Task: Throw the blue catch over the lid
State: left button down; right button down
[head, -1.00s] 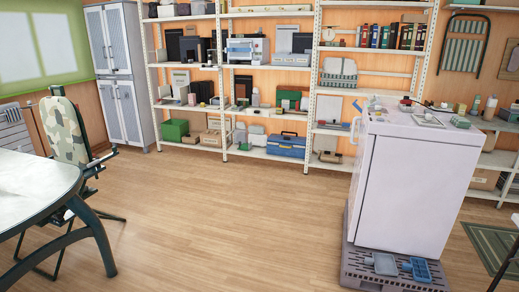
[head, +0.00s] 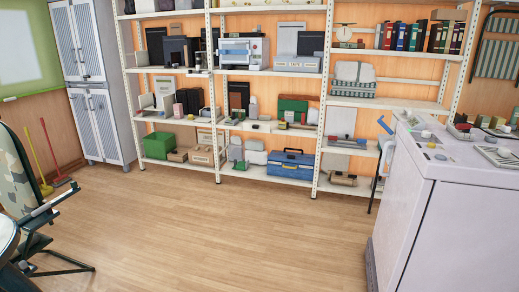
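No lid with a blue catch can be made out for certain. A blue toolbox (head: 290,165) with a dark handle sits on the bottom shelf of the rack, too far off to show any catch. A blue hooked end (head: 384,125) of some upright thing shows just behind the left edge of the white cabinet (head: 400,210); its lower part is partly hidden. Neither of my grippers is in view.
The white cabinet with small items on top fills the right side. A shelving rack (head: 215,115) lines the back wall. A camouflage chair (head: 15,175) and a table edge (head: 8,238) are at left. The wooden floor (head: 220,235) between is clear.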

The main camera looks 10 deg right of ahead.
aim_at(381, 122)
jog(key=i+z, duration=0.15)
jog(key=i, duration=0.65)
jog(key=i+j+z, duration=0.1)
jog(key=i+j, duration=0.15)
jog(key=i, duration=0.55)
jog(key=i+j+z, duration=0.1)
jog(key=i+z, duration=0.3)
jog(key=i+j+z, duration=0.1)
jog(key=z, duration=0.3)
jog(key=i+j+z, duration=0.5)
jog(key=z, duration=0.25)
